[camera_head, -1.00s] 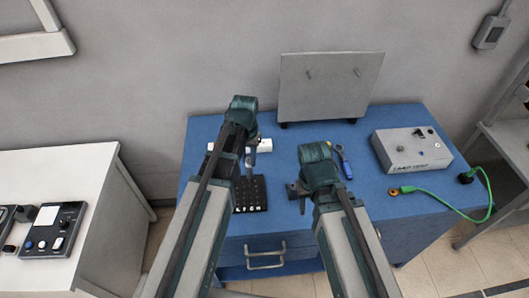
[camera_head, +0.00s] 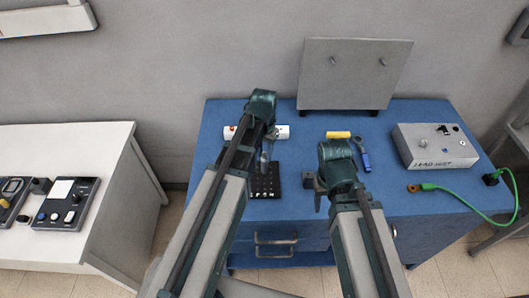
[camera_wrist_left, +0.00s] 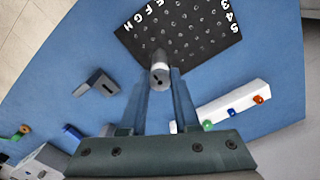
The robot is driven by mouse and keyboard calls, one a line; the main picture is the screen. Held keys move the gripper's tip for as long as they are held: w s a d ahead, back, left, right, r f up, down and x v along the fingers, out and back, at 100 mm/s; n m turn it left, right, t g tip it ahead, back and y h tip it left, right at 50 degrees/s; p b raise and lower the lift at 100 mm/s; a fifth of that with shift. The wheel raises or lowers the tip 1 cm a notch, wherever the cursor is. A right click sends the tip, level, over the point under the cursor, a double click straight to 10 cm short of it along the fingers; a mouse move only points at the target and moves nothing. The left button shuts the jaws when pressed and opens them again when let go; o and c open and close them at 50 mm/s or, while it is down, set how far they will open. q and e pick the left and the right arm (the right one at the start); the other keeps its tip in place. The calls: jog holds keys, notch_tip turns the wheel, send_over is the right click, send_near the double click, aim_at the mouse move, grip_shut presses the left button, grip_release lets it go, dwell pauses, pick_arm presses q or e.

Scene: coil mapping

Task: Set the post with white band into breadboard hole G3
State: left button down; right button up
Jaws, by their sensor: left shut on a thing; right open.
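My left gripper (camera_wrist_left: 166,88) is shut on a grey metal post (camera_wrist_left: 160,68), seen end-on from above between the fingers. A paler stretch shows on the post, but I cannot clearly make out a band. The post is over the near-finger edge of the black breadboard (camera_wrist_left: 185,30) in the left wrist view; whether it touches is unclear. The board bears white letters and numbers. In the head view my left gripper (camera_head: 266,150) is above the rear of the breadboard (camera_head: 265,182). My right gripper (camera_head: 320,193) is open, right of the board; its fingertips are hard to make out.
A white block (camera_wrist_left: 232,104) with coloured posts lies behind the board. A grey angled block (camera_wrist_left: 95,84) is beside the board. A yellow cylinder (camera_head: 338,134), a blue-handled tool (camera_head: 363,155) and a grey test box (camera_head: 437,147) with a green lead stand farther right.

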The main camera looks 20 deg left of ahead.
aim_at(264, 159)
pick_arm(q)
jog(key=shift+f, duration=0.25)
pick_arm(e)
jog(key=shift+f, duration=0.3)
pick_arm(q)
jog(key=shift+f, duration=0.1)
pick_arm(e)
jog(key=shift+f, duration=0.1)
pick_arm(q)
jog(key=shift+f+b, duration=1)
pick_arm(e)
jog(key=shift+f, duration=0.95)
pick_arm(q)
jog(key=shift+f+b, duration=0.45)
pick_arm(e)
jog(key=shift+f, duration=0.45)
pick_arm(q)
jog(key=m, duration=0.5)
jog(key=c, duration=0.6)
grip_release()
jog(key=shift+o, duration=0.2)
jog(key=shift+r, duration=0.2)
pick_arm(e)
jog(key=shift+r, duration=0.15)
